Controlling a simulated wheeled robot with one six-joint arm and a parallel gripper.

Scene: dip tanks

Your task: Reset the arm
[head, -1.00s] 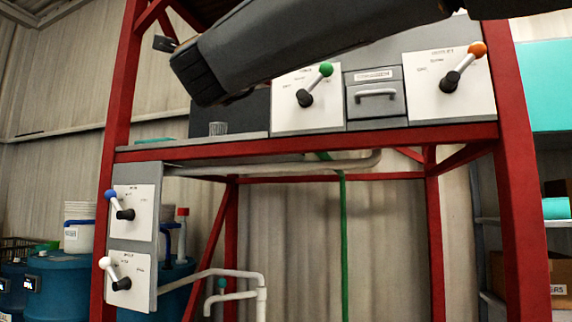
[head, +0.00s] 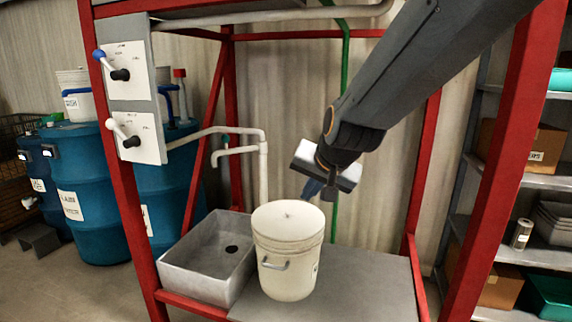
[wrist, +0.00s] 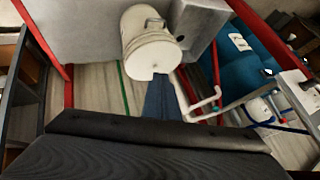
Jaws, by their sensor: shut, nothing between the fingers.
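My arm reaches in from the upper right of the head view and bends down at the wrist. My gripper (head: 312,189) hangs above and just behind a white lidded bucket (head: 287,256), apart from it as far as I can tell. Its fingers are shut and hold nothing. In the wrist view the dark blue fingers of my gripper (wrist: 161,92) show below the bucket (wrist: 150,45) in the picture.
A grey sink (head: 205,262) sits left of the bucket, with white pipes (head: 262,165) above. Red frame posts (head: 128,200) flank the bench (head: 345,290). Lever panels (head: 136,138) are at left, blue drums (head: 85,190) behind, shelves (head: 520,180) at right.

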